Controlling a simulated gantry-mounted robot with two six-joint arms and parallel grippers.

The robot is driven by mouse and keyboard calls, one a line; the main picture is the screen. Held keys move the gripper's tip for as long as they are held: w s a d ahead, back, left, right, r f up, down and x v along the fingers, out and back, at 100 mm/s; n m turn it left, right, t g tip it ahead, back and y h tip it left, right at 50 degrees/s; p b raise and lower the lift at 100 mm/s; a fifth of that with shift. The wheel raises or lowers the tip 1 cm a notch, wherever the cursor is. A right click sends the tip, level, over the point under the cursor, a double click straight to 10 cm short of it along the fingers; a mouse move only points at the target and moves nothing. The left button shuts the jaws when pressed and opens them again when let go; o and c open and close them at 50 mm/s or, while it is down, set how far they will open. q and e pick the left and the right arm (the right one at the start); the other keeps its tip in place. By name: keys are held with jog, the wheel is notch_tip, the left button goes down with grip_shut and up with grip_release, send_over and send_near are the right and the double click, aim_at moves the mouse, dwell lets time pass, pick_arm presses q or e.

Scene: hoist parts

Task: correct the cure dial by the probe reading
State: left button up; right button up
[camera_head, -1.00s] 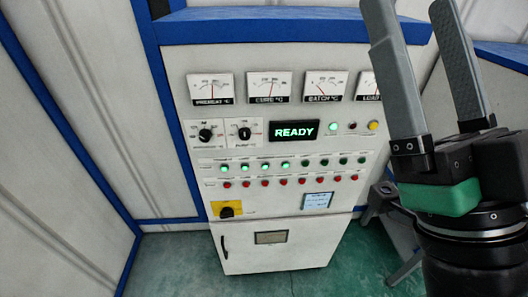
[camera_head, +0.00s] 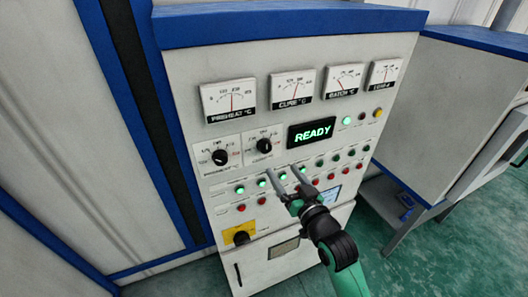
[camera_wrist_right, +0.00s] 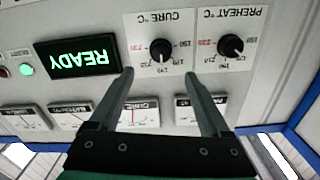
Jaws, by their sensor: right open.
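The cure dial (camera_head: 264,146) is a black knob on a white scale plate, beside the preheat dial (camera_head: 220,157) on the panel. The wrist view shows the cure dial (camera_wrist_right: 162,47) upside down, framed beyond my right fingertips (camera_wrist_right: 159,73). My right gripper (camera_head: 283,171) is open and empty, in front of the panel just below and right of the cure dial, apparently not touching it. The cure meter (camera_head: 293,88) has its needle near mid-scale. A small pale-blue screen (camera_head: 330,195) is partly hidden by my gripper; its text is unreadable. My left gripper is out of view.
A green READY display (camera_head: 312,132) is right of the dials. Rows of green and red lamps or buttons lie below, close to my fingers. A yellow-backed black switch (camera_head: 240,236) sits lower left. A second cabinet (camera_head: 440,110) stands at right.

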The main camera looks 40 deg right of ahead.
aim_at(267, 149)
jog(key=x, duration=1)
jog(key=shift+w, duration=0.4)
grip_shut()
